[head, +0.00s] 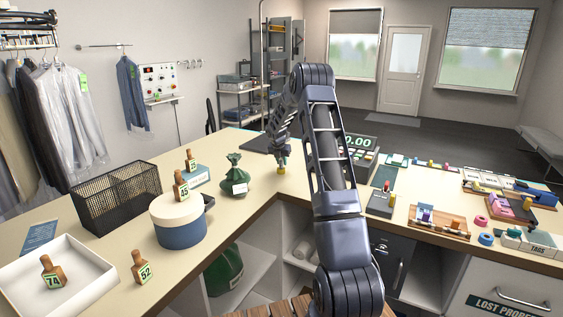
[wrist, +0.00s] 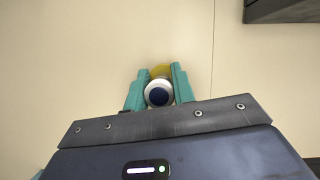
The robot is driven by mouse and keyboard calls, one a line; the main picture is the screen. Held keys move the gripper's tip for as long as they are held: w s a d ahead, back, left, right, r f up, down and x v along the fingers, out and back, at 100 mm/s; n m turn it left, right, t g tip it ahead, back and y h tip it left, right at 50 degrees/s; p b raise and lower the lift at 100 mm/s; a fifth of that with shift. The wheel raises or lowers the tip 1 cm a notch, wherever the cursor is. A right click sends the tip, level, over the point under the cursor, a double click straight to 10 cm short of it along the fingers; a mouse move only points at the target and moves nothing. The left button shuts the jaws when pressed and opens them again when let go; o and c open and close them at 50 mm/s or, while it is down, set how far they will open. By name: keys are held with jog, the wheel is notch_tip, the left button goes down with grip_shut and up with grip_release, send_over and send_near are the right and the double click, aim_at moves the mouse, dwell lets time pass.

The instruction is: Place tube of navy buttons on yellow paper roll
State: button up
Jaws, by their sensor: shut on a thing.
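My gripper (wrist: 157,88) is shut on the tube of navy buttons (wrist: 158,93), which shows a white rim and a dark navy round end between the teal fingers. The yellow paper roll (wrist: 160,71) shows just beyond the tube, partly hidden by it. In the head view my gripper (head: 281,157) points down over the counter, with the yellow roll (head: 281,170) directly under it. The tube is too small to make out there. I cannot tell whether tube and roll touch.
The counter (head: 262,187) around the roll is mostly clear. A till display (head: 357,143) and small trays are to the right.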

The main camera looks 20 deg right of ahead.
jog(key=o, duration=1)
jog(key=s+a+r+m, duration=0.3)
jog(key=s+r+m, duration=0.1)
jog(key=s+r, duration=0.6)
jog(key=s+a+r+m, duration=0.25)
jog(key=s+r, duration=0.55)
jog(key=r, duration=0.4)
jog(key=s+a+r+m+y, duration=0.1)
jog(key=s+r+m, duration=0.2)
jog(key=s+m, duration=0.75)
jog(key=s+a+r+m, duration=0.2)
jog(key=s+r+m, duration=0.15)
jog(key=s, duration=1.45)
jog(key=s+f+m, duration=0.1)
jog(key=s+m, duration=0.1)
jog(key=s, duration=0.3)
jog(key=s+a+f+m+y, duration=0.1)
jog(key=s+f+m, duration=0.1)
jog(key=s, duration=0.3)
jog(key=s+f+m, duration=0.2)
jog(key=s+m, duration=0.2)
jog(key=s, duration=0.1)
jog(key=shift+a+f+t+y, duration=0.1)
jog(key=shift+a+t+y, duration=0.1)
jog(key=shift+t+y, duration=0.2)
